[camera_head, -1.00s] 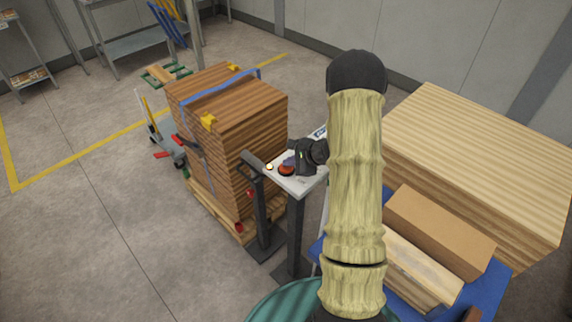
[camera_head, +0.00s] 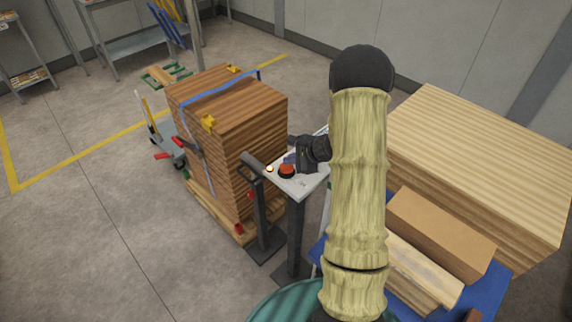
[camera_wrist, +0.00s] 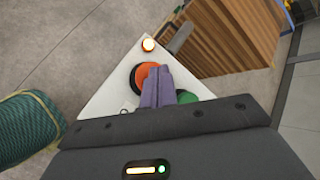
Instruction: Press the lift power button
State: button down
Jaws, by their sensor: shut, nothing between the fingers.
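A pale control panel (camera_head: 300,184) on a dark post carries a red-orange button (camera_head: 286,171) with a dark rim and a small glowing yellow-white button or lamp (camera_head: 269,169). In the wrist view, the red-orange button (camera_wrist: 146,76) is partly covered by my fingers, and a green button (camera_wrist: 187,97) shows beside them. The glowing one (camera_wrist: 148,45) is clear, nearer the panel's corner. My gripper (camera_head: 289,159) is over the panel, its purple fingers shut and empty (camera_wrist: 158,72). Whether the fingertips touch anything is unclear. I cannot tell which button is the lift power.
A strapped stack of brown boards (camera_head: 240,115) on a pallet stands left of the panel, beside a dark handle post (camera_head: 262,215). Pale boards (camera_head: 480,165) and a cardboard box (camera_head: 438,232) on a blue surface are at right.

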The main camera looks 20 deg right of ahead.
aim_at(290, 167)
jog(key=shift+r+p, duration=0.65)
jog(key=shift+r, duration=1.25)
